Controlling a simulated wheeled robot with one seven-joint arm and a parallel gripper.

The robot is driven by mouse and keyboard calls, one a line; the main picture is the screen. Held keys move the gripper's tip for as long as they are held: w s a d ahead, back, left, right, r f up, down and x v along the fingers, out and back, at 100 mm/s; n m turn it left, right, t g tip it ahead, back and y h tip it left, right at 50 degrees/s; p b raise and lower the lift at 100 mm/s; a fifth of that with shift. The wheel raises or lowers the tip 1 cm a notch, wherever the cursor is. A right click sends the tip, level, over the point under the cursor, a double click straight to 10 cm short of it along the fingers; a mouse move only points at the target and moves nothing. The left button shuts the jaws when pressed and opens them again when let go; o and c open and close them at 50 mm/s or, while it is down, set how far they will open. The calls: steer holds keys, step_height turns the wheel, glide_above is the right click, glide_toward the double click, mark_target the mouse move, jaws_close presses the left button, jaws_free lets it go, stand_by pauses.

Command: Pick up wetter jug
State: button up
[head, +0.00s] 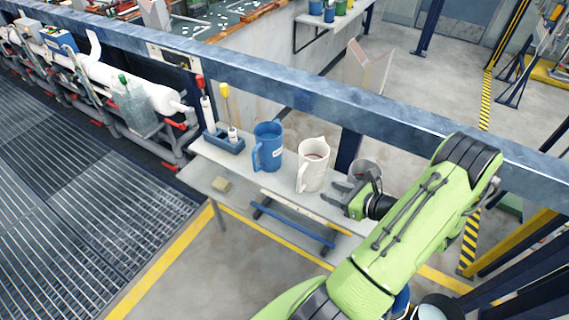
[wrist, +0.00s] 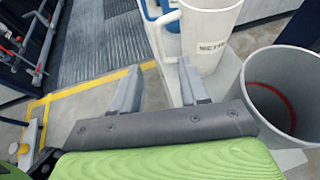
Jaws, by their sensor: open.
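The wetter jug (head: 316,176) is a white jug with a spout, standing upright on a narrow bench (head: 236,172). In the wrist view the wetter jug (wrist: 212,30) shows its "WETTER" label, with its handle on the left. My gripper (head: 341,194) is just right of the jug in the head view, with a gap between them. In the wrist view my gripper (wrist: 158,86) has its two fingers apart with nothing between them. The jug stands beyond the right finger, whose tip overlaps the jug's lower part in the picture. I cannot tell whether they touch.
A blue jug (head: 268,149) stands left of the wetter jug. A grey-white open container (wrist: 262,98) with a red ring inside is close on the right. A blue holder (head: 225,143) with bottles sits at the bench's left. A blue beam (head: 330,102) runs behind.

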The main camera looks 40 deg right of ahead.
mark_target(309, 172)
steer(key=b+x, duration=0.2)
steer(key=x, duration=1.3)
steer(key=shift+w+a, duration=0.15)
steer(key=shift+w, duration=0.1)
steer(key=shift+s+r, duration=0.1)
steer(key=shift+c, duration=0.2)
jaws_close()
